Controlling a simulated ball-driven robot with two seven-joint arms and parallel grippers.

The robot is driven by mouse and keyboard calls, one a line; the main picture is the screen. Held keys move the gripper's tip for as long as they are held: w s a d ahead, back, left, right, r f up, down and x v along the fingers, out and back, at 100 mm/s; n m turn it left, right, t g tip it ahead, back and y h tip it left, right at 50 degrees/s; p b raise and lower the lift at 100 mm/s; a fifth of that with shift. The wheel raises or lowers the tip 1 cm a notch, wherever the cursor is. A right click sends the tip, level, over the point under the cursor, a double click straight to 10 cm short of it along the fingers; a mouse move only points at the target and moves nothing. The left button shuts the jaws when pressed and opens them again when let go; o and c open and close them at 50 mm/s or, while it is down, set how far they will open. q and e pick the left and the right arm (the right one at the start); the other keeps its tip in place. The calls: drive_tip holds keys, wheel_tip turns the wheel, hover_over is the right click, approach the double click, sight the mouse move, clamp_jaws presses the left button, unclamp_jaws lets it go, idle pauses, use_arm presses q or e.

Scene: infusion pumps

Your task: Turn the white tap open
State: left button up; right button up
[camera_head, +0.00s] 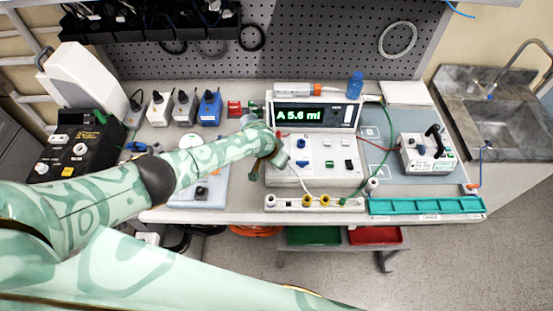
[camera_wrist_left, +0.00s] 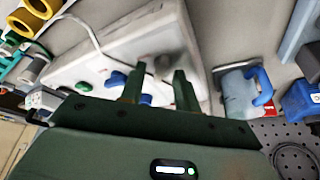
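The white pump panel (camera_head: 315,175) stands on the bench below a screen reading "A 5.6 ml" (camera_head: 298,115). It also shows in the left wrist view (camera_wrist_left: 90,65). My left gripper (camera_head: 268,158) is over the panel's left part. In the left wrist view its two dark green fingers (camera_wrist_left: 156,82) are apart. Blue knobs (camera_wrist_left: 116,80) lie beside the left finger. My right gripper is not in view.
A white tube (camera_head: 303,184) runs from the panel to a rack with coloured rings (camera_head: 290,203). A green tray (camera_head: 425,205) and a white switch box (camera_head: 425,155) stand to the right. Several small devices (camera_head: 184,108) line the back left.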

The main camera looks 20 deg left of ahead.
use_arm(q)
drive_tip(key=p+v, duration=0.6)
drive_tip(key=v, duration=1)
drive_tip(key=shift+r, duration=0.2)
